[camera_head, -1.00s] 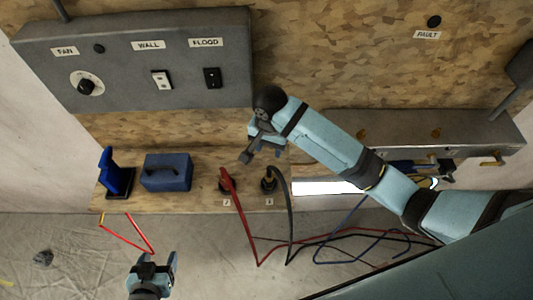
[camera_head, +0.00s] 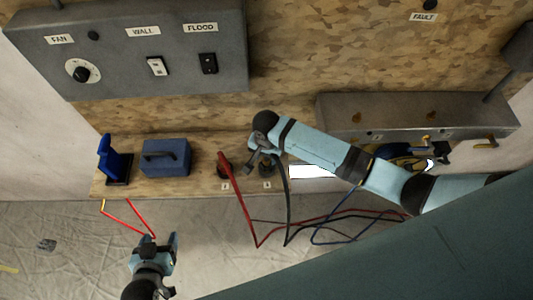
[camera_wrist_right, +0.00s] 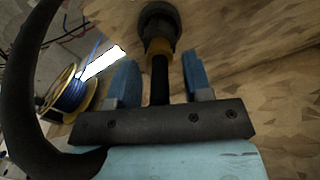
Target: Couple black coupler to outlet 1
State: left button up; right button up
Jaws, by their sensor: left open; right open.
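The black coupler (camera_head: 267,170) stands on the wooden shelf at the right of a pair, with a black cable (camera_head: 287,210) running from it. In the right wrist view the black coupler (camera_wrist_right: 159,78) lies between my open fingers, with a yellow collar and a dark round base (camera_wrist_right: 158,25) beyond. My right gripper (camera_head: 262,151) is open around it, with no visible grip; it partly hides the coupler in the head view. My left gripper (camera_head: 157,244) is open and empty, low at the left. The number tags by the pair are too small to read surely.
A second coupler with a red cable (camera_head: 234,190) stands close on the left. A blue case (camera_head: 166,158) and a blue stand (camera_head: 112,160) are further left. A metal box (camera_head: 415,115) is at the right. Loose cables cross the floor; a blue cable reel (camera_wrist_right: 70,95) lies nearby.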

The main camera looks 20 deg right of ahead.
grip_shut()
jog(key=shift+r, duration=4.25)
